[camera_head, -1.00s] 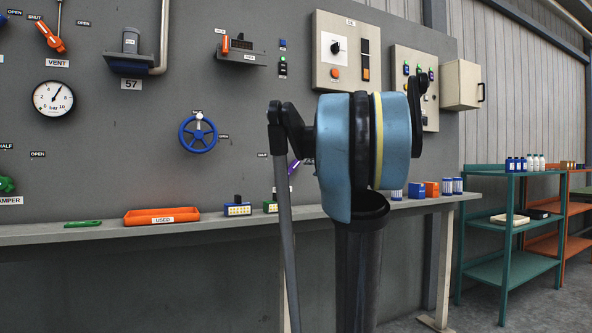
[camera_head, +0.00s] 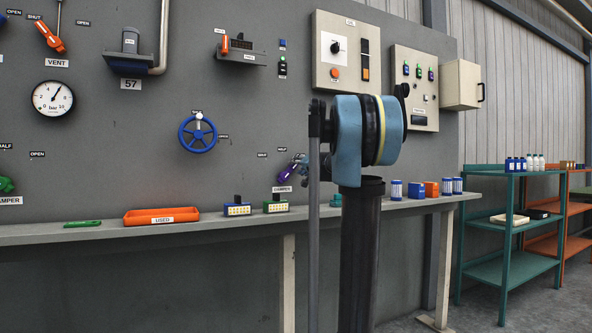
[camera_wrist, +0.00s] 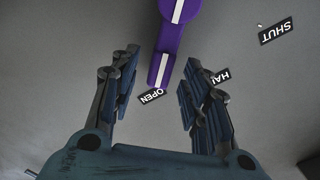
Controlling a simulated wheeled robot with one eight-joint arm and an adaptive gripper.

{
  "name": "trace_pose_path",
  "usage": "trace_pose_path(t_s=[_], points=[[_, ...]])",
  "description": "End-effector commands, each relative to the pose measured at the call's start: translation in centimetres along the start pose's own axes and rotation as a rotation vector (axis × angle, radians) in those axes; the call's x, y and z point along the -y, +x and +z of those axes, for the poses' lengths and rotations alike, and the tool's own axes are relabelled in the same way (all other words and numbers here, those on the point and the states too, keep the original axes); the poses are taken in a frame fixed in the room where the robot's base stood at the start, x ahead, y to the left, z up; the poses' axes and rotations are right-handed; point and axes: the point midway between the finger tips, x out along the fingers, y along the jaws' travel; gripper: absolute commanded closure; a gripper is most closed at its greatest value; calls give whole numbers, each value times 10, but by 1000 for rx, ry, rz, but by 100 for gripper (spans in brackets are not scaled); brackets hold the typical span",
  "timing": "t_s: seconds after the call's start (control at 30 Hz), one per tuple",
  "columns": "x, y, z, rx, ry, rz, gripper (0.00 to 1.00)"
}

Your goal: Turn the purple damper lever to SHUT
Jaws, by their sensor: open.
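The purple damper lever (camera_head: 286,173) is on the grey panel above its DAMPER label (camera_head: 282,189). In the wrist view the lever (camera_wrist: 163,62) hangs from its round hub, and its white stripe points at the OPEN label (camera_wrist: 151,96). The HALF label (camera_wrist: 220,77) and SHUT label (camera_wrist: 275,31) lie further right. My gripper (camera_wrist: 161,56) is open, with one finger on each side of the lever's free end in the picture. Whether the fingers touch it cannot be told. In the head view my gripper (camera_head: 301,167) is beside the lever, partly hidden by my arm.
A shelf ledge (camera_head: 90,232) runs below the panel with an orange USED tray (camera_head: 161,216) and small blue and green boxes. A blue handwheel (camera_head: 198,134) is left of the lever. Control boxes (camera_head: 346,52) are above right.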

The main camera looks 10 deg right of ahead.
Motion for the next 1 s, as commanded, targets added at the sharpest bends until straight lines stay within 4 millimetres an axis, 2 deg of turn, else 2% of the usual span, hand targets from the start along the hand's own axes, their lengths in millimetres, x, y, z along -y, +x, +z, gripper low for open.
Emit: trace_pose_path(t_s=[0.1, 0.23, 0.63, 0.67, 0.83, 1.0], points=[[0, 15, 0, 0, 0, 0, 57], [0, 25, 0, 1, 0, -1, 57], [0, 30, 0, 0, 0, 0, 57], [0, 30, 0, 0, 0, 0, 60], [0, 30, 0, 0, 0, 0, 98], [0, 30, 0, -1, -1, 1, 100]])
